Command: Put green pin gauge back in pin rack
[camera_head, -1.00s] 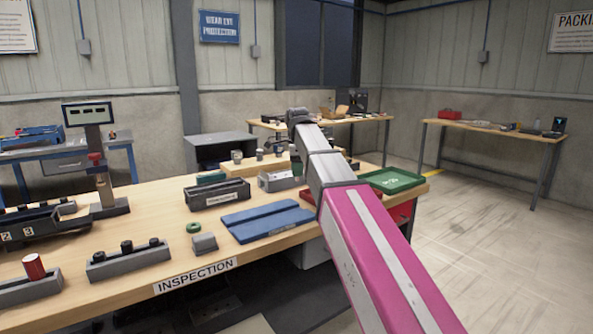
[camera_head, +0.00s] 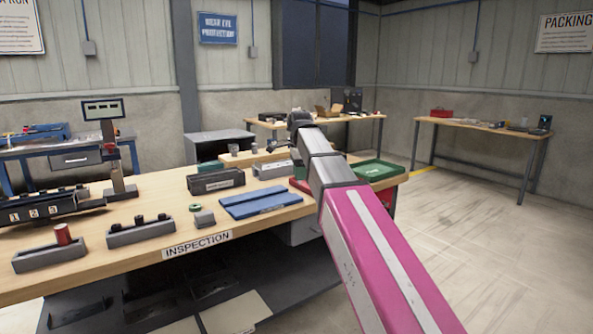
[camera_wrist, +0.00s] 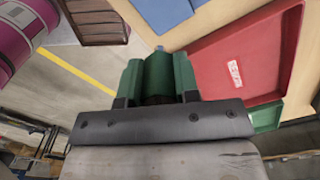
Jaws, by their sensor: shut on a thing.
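In the wrist view my gripper (camera_wrist: 158,98) is shut on a green pin gauge (camera_wrist: 158,75), a green cylinder between its fingers with a small bluish tip beyond it. In the head view my arm hides the gripper. Two grey holders stand on the near left of the inspection bench: one with several short black pins (camera_head: 140,233), one with a red cylinder (camera_head: 48,258). A dark block numbered 1, 2, 3 (camera_head: 40,209) lies further left. I cannot tell which of these is the pin rack.
The inspection bench (camera_head: 130,264) also carries a blue folder-like case (camera_head: 261,203), a dark labelled box (camera_head: 216,182), a green ring (camera_head: 195,207) and a green tray (camera_head: 376,169). A red tray (camera_wrist: 262,60) fills the right of the wrist view. The floor at right is clear.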

